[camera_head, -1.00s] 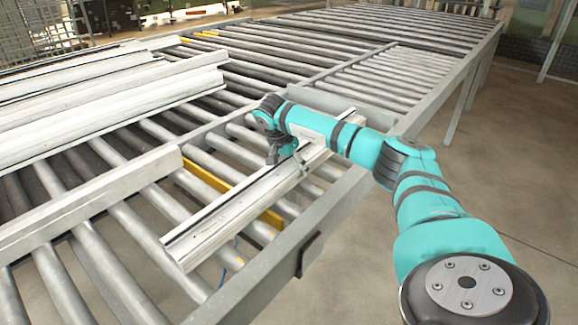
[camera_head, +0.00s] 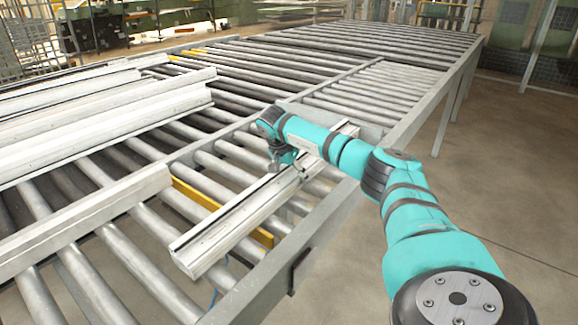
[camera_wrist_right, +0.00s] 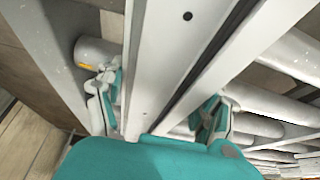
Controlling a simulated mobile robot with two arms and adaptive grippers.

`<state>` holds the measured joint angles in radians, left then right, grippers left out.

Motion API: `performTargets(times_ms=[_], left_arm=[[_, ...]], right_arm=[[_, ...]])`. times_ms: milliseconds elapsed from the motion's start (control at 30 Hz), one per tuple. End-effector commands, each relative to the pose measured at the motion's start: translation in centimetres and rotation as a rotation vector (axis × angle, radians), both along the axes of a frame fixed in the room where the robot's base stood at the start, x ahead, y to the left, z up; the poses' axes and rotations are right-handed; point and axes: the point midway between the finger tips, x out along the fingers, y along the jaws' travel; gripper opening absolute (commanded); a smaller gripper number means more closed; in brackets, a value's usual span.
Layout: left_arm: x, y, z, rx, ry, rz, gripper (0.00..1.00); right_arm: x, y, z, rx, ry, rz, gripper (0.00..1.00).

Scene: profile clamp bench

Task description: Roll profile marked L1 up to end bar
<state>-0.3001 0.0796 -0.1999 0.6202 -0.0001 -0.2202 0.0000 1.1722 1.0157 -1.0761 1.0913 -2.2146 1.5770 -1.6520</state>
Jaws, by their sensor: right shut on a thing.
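A long pale metal profile (camera_head: 232,224) lies on the rollers, running from the lower left to the far right; I cannot read any L1 mark on it. My right gripper (camera_head: 285,162) is shut on it, toward its far half. In the right wrist view, the fingers of the right gripper (camera_wrist_right: 160,108) sit on either side of the profile (camera_wrist_right: 172,50). The profile's far end reaches up beside a grey crosswise bar (camera_head: 303,106), likely the end bar; I cannot tell whether they touch. My left gripper is not in view.
Several pale profiles (camera_head: 100,125) lie stacked on rollers at the left. A long pale bar (camera_head: 90,212) lies left of the held profile. A yellow strip (camera_head: 196,196) passes beneath the held profile. A grey side rail (camera_head: 330,220) borders the rollers. More rollers lie beyond.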

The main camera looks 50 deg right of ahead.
Motion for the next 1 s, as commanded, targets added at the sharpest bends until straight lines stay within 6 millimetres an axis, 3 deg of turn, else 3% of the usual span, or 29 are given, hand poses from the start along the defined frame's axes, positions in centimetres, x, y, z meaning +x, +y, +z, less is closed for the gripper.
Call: performTargets(times_ms=[200, 233, 433, 767, 1000], left_arm=[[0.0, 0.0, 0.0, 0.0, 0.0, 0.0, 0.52], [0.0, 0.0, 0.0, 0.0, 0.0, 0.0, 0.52], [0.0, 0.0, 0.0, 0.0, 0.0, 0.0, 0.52], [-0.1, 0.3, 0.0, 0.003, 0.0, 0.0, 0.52], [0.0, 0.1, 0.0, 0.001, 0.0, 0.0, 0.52]], right_arm=[[0.1, -1.1, 0.0, 0.0, -0.001, -0.001, 0.11], [0.1, -1.0, 0.0, 0.0, -0.001, 0.0, 0.72], [0.1, -1.0, 0.0, 0.0, -0.001, 0.0, 0.98], [0.1, -0.8, 0.3, 0.0, -0.002, 0.001, 0.98], [0.1, 0.6, 3.8, 0.0, -0.006, 0.002, 0.98]])
